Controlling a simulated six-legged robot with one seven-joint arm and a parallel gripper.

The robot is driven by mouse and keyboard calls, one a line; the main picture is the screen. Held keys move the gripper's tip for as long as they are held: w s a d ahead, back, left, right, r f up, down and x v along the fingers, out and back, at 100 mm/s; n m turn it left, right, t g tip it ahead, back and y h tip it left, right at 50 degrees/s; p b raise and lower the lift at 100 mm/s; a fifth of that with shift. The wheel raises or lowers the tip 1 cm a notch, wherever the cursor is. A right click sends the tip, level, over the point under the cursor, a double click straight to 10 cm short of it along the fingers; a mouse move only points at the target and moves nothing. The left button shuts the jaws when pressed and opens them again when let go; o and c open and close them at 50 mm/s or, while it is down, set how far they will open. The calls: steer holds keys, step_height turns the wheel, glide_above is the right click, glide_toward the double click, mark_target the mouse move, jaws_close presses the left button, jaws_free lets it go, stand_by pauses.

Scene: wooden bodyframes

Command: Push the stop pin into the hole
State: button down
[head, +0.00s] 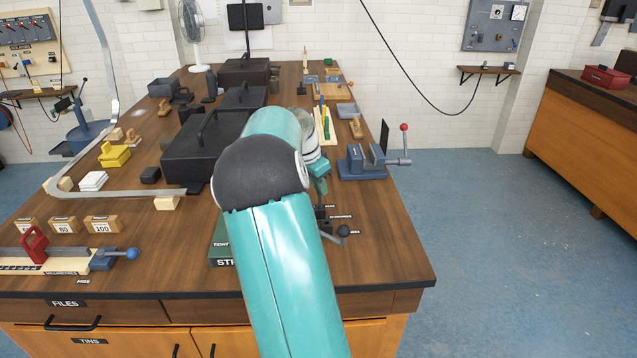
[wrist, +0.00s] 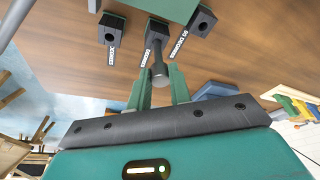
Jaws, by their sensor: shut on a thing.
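In the wrist view, the stop pin (wrist: 160,74) is grey with a round knob. It sits between the two green fingers of my gripper (wrist: 162,80), which are closed around it. The pin's shaft points at the middle of three small black blocks (wrist: 157,30), each with a hole in its face. The shaft's tip meets or overlaps the front of the middle block; I cannot tell how deep it sits in the hole. In the head view my gripper (head: 320,186) is low over the bench beside the dark blocks (head: 322,211); the pin is hidden there.
Labels lie beside the blocks, one reading 90 degrees (wrist: 182,43). A dark ball-ended lever (head: 343,231) is close by. A blue vise (head: 362,162) stands behind to the right, and a large black case (head: 205,150) to the left. The bench's front right corner is clear.

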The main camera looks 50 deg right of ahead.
steer(key=shift+f, duration=0.1)
steer(key=c, duration=1.2)
jaws_free()
steer(key=v, duration=1.3)
steer(key=shift+a+r, duration=0.15)
steer(key=shift+r, duration=0.15)
steer(key=shift+w, duration=0.1)
